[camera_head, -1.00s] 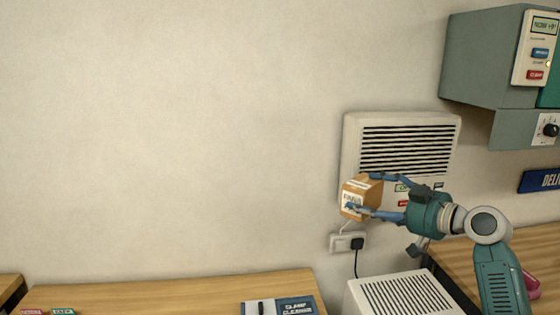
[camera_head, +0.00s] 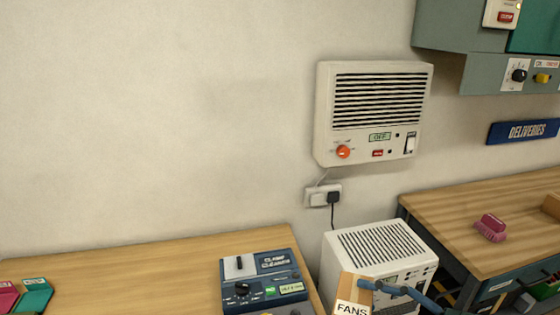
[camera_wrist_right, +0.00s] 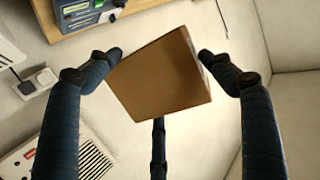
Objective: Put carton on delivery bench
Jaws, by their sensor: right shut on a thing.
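The carton (camera_head: 352,294) is a small brown box with a white label reading FANS, low in the head view in front of the white floor unit. My right gripper (camera_head: 392,288) is shut on it; most of that arm is below the frame. In the right wrist view the carton (camera_wrist_right: 163,78) sits tilted between the fingers of my right gripper (camera_wrist_right: 160,58). The delivery bench (camera_head: 470,215) is the wooden bench at the right, under a blue DELIVERIES sign (camera_head: 524,132). My left gripper is not in view.
A pink brush-like object (camera_head: 490,227) and part of a brown box (camera_head: 552,205) are on the delivery bench, with bare wood around them. A vented white unit (camera_head: 385,245) stands between the benches. A blue clamp cleaner (camera_head: 262,282) sits on the left bench (camera_head: 130,270).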

